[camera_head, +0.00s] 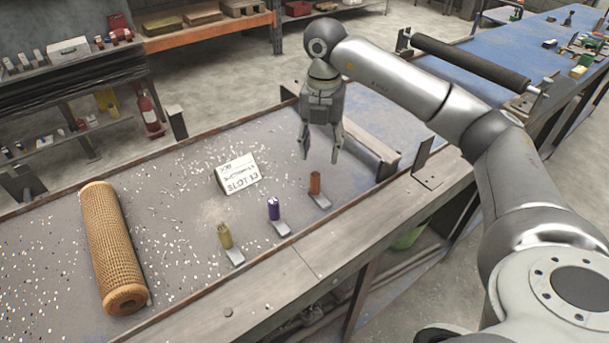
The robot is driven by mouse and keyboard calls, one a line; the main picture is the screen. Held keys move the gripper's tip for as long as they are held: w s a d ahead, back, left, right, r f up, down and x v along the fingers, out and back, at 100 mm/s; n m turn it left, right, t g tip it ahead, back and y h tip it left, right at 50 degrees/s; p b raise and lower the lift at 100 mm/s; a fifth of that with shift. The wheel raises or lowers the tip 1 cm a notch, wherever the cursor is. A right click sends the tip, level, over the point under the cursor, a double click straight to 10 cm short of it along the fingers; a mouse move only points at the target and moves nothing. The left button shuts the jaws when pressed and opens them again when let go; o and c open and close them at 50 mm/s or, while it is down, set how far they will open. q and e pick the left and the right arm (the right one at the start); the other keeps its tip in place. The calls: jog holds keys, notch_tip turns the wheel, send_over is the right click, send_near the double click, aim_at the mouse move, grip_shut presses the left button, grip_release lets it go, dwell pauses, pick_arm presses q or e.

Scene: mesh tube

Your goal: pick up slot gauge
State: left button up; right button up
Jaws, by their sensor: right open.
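Three small upright pieces, each with a flat grey metal tab at its foot, stand in a slanting row on the bench top; they look like slot gauges. One is yellow (225,236), one is purple (273,208) and one is orange (315,184). My right gripper (320,157) points down with its fingers apart and empty, above and just behind the orange piece, not touching it. A tan mesh tube (112,245) lies along the left part of the bench. My left gripper is not in view.
A white lettered block (238,174) sits behind the row. The bench (182,285) has a raised rim, and light chips are scattered over it. A dark metal bar (365,150) stands at its right end. Shelves and a red bottle (149,112) are beyond the bench.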

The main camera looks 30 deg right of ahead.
aim_at(315, 174)
jog(key=shift+w+f, duration=0.7)
jog(key=shift+f, duration=0.15)
jog(key=f, duration=0.1)
jog(key=s+f+p, duration=0.1)
jog(key=f, duration=0.1)
jog(key=shift+s+f, duration=0.15)
jog(key=shift+f, duration=0.1)
jog(key=shift+a+f+p, duration=0.1)
jog(key=shift+f+p, duration=0.25)
jog(key=f, duration=0.1)
jog(key=f+p, duration=0.1)
jog(key=f, duration=0.1)
jog(key=shift+w+a+f+p, duration=0.2)
jog(key=shift+w+f+p, duration=0.1)
jog(key=shift+w+p, duration=0.1)
jog(key=shift+s+f, duration=0.1)
jog(key=shift+f, duration=0.45)
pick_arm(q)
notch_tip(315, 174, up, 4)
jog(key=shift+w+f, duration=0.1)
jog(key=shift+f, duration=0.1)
pick_arm(e)
jog(key=shift+f, duration=0.1)
jog(key=shift+c, duration=0.8)
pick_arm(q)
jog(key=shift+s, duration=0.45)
pick_arm(e)
grip_shut()
